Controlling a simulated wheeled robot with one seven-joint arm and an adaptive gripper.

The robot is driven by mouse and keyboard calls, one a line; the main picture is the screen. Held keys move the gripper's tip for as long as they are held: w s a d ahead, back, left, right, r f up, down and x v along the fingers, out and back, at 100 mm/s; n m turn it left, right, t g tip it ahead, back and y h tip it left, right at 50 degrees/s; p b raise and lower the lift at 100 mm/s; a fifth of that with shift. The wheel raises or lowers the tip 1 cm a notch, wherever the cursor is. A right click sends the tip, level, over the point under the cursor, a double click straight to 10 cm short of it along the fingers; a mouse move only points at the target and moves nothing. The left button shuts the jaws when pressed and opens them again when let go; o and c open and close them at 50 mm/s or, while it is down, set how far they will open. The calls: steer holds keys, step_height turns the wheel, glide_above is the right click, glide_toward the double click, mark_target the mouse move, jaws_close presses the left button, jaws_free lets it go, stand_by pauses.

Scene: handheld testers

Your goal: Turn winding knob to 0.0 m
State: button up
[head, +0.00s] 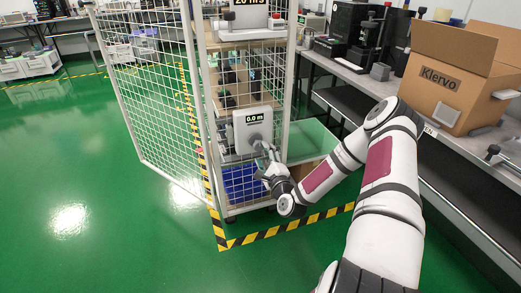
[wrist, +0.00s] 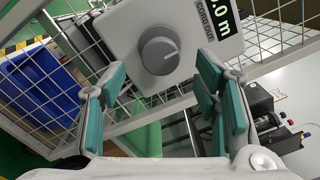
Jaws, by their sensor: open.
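The display also shows partly in the wrist view (wrist: 218,22), tilted. My gripper (wrist: 162,100) is open, with its teal-padded fingers on either side below the knob and nothing between them. In the head view my gripper (head: 266,155) is close to the tester front, just below and right of the knob.
The tester sits in a wire-mesh rack with its mesh door (head: 150,95) swung open to the left. A blue bin (head: 240,185) is on the shelf below. A workbench with a cardboard box (head: 445,85) runs along the right. Green floor is clear at left.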

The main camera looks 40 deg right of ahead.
steer(key=v, duration=0.6)
steer(key=shift+s, duration=0.3)
steer(key=shift+w+a, duration=0.1)
steer(key=shift+a, duration=0.05)
